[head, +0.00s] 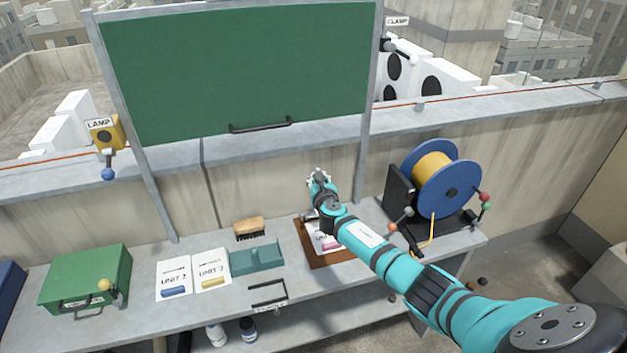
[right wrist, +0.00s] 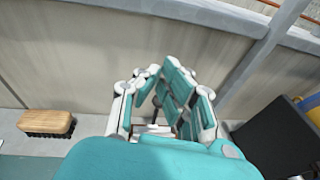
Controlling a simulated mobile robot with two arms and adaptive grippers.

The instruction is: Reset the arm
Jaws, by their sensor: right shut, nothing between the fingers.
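My teal right arm reaches in from the lower right in the head view. Its gripper (head: 318,178) is above the back part of the bench (head: 350,298), near the parapet wall. In the right wrist view the fingers of the right gripper (right wrist: 166,80) are drawn together with nothing between them. Beneath the arm a brown board (head: 313,252) with a paper on it is partly hidden. My left gripper is not in view.
A cable reel (head: 446,184) stands right of the arm. A green panel (head: 240,70) rises behind. A lamp switch (head: 106,133) is far left.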

